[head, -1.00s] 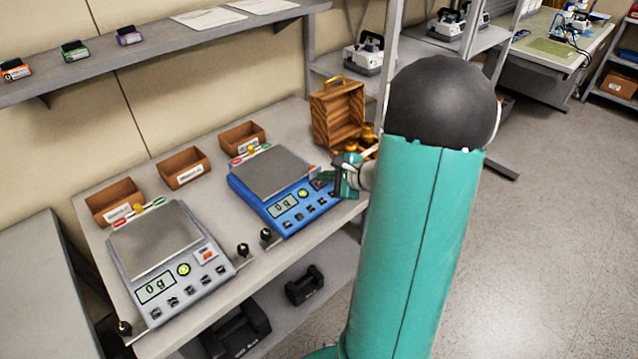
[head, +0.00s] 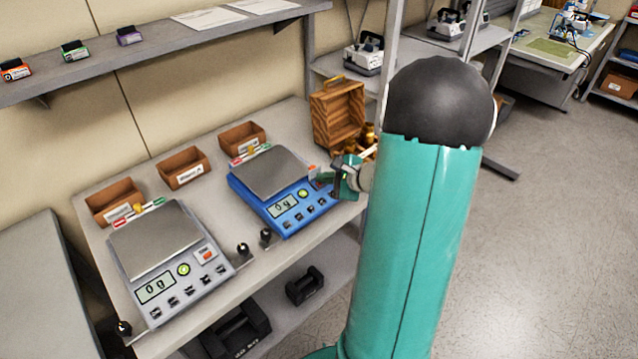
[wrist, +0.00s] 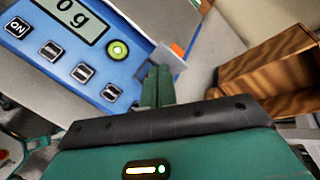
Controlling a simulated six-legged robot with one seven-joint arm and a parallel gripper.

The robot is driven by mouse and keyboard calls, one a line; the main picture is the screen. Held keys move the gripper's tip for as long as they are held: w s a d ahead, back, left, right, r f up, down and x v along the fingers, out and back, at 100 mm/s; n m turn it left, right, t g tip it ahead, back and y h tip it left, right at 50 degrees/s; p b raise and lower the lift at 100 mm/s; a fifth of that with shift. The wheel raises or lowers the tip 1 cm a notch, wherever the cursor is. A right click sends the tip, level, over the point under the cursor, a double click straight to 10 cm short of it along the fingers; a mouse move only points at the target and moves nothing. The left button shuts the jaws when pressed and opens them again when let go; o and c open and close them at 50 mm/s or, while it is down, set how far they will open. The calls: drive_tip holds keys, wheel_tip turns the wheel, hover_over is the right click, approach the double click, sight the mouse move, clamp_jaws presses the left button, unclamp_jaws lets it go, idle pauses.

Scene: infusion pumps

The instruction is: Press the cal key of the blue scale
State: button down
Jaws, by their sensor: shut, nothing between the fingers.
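The blue scale (head: 284,207) stands on the bench with its display reading 0 g. In the wrist view its front panel (wrist: 66,62) shows a green round button (wrist: 118,49), an ON key (wrist: 18,28) and several small dark keys in a row. Labels on the other keys are too small to read, so I cannot tell which one is cal. My gripper (head: 341,177) is at the right end of the scale's panel. In the wrist view its closed fingers (wrist: 158,86) lie over the panel's right end, hiding part of it. I cannot tell whether they touch it.
A grey scale (head: 180,275) stands to the left on the bench. Black knobs (head: 266,235) sit at the front edge between the scales. A wooden case (head: 336,115) stands behind my gripper, close to it. Small brown bins (head: 184,168) line the back.

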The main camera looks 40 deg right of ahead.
sight(329, 192)
drive_tip(key=shift+w+f, duration=0.15)
drive_tip(key=shift+f, duration=0.3)
idle(0.6)
drive_tip(key=shift+r, duration=0.2)
drive_tip(key=shift+s+r, duration=0.2)
drive_tip(key=shift+r, duration=0.35)
drive_tip(key=shift+r, duration=0.1)
drive_tip(key=shift+s+r, duration=0.25)
drive_tip(key=shift+r, duration=0.5)
drive_tip(key=shift+s+r, duration=0.2)
drive_tip(key=shift+r, duration=0.6)
drive_tip(key=shift+s+r, duration=0.25)
drive_tip(key=shift+r, duration=0.5)
